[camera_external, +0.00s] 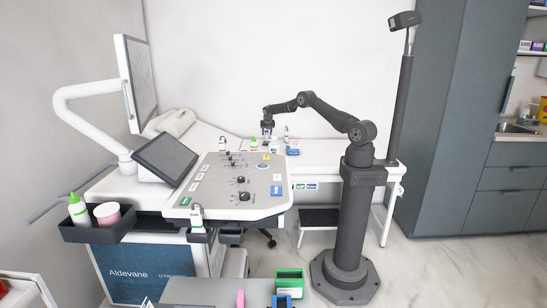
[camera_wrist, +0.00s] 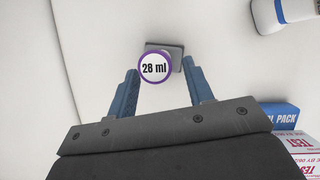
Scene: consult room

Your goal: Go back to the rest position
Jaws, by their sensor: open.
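My gripper (camera_external: 267,127) hangs pointing down over the far white table beside the console. In the wrist view, my gripper (camera_wrist: 160,75) is open, with its two blue fingers apart. A round white label with a purple rim reading "28 ml" (camera_wrist: 154,67) shows between the fingertips. It sits on a grey square piece (camera_wrist: 176,52), and I cannot tell how far below the fingertips it is. Nothing is visibly clamped.
A white bottle with a blue part (camera_wrist: 285,10) lies at the wrist view's upper right. Blue (camera_wrist: 280,114) and red-white boxes (camera_wrist: 303,147) are at the lower right. The console (camera_external: 225,185), monitor (camera_external: 138,82) and lamp pole (camera_external: 400,100) stand around the arm.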

